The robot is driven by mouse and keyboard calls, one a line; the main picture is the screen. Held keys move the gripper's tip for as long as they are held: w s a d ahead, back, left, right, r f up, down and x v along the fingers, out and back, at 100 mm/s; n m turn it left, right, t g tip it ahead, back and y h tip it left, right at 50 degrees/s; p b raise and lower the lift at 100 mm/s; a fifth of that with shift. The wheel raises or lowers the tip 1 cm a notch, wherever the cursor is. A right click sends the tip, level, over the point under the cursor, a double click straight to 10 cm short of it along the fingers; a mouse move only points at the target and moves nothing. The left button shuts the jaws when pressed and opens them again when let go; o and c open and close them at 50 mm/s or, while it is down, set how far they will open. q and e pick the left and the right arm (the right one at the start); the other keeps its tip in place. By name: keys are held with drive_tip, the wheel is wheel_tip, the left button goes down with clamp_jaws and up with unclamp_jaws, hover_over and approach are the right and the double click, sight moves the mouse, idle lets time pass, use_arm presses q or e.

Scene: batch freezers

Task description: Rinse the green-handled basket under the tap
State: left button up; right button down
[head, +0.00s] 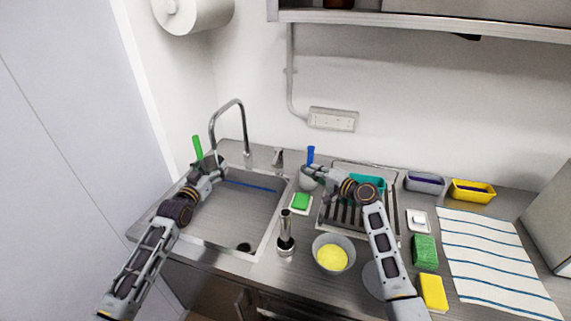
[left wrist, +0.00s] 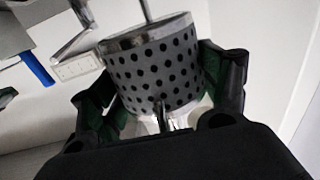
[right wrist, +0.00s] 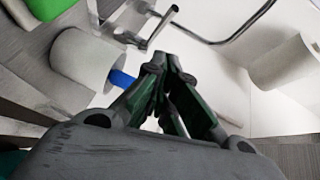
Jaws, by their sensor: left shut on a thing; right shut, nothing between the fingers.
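The green-handled basket shows its upright green handle (head: 197,147) in the head view, at the sink's back left. In the left wrist view its perforated metal body (left wrist: 155,70) stands between the fingers. My left gripper (head: 212,172) is shut on it over the sink's left side; the arm hides most of the basket in the head view. The curved tap (head: 213,125) rises behind the sink (head: 230,218), to the right of the handle. I cannot tell whether water is running. My right gripper (head: 312,172) is shut and empty, near a blue handle (head: 311,154) over a pale pot.
A drying rack (head: 330,218) with a teal tub (head: 374,183) lies right of the sink. A metal cylinder (head: 286,238), a bowl (head: 347,243) with yellow contents and a green sponge (head: 424,250) crowd the counter. A striped towel (head: 495,255) lies at the right.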

sight(275, 162)
drive_tip(key=shift+d, duration=0.15)
drive_tip(key=shift+w, duration=0.1)
idle(0.3)
drive_tip(key=s+a+x, duration=0.1)
drive_tip(key=a+x, duration=0.1)
drive_tip(key=x, duration=1)
drive_tip(key=shift+a+f, duration=0.25)
drive_tip(key=shift+a, duration=0.05)
idle(0.5)
drive_tip(key=shift+s, duration=0.1)
drive_tip(key=shift+s+a, duration=0.1)
drive_tip(key=shift+a, duration=1.65)
drive_tip(key=shift+d, duration=0.2)
